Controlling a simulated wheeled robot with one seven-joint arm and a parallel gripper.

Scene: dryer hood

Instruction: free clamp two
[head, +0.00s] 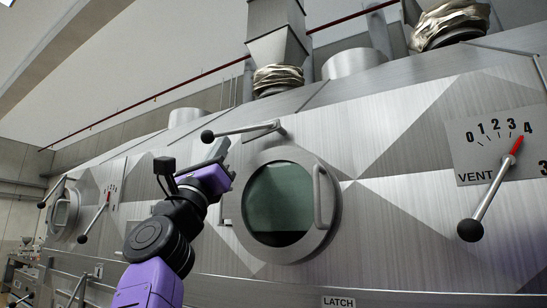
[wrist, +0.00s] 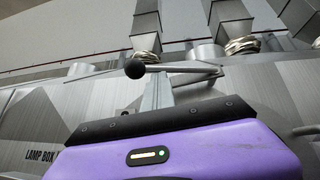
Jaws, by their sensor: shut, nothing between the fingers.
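A lever with a black ball knob (head: 207,136) and a thin metal bar runs to a bracket above the round window; it seems to be a clamp, but no number shows on it. In the wrist view the same knob (wrist: 134,68) stands just beyond my fingers, its bar running right. My gripper (head: 222,148) is shut and empty, raised just below the left part of the bar. In the wrist view my gripper (wrist: 157,92) points up at the bar; I cannot tell whether it touches.
The round window (head: 275,203) with its handle (head: 320,195) is right of my arm. A vent lever (head: 485,195) points near 4 on its dial at the right. Another lever (head: 95,218) and round port (head: 63,214) are at the left. A LAMP BOX label (wrist: 42,156) shows in the wrist view.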

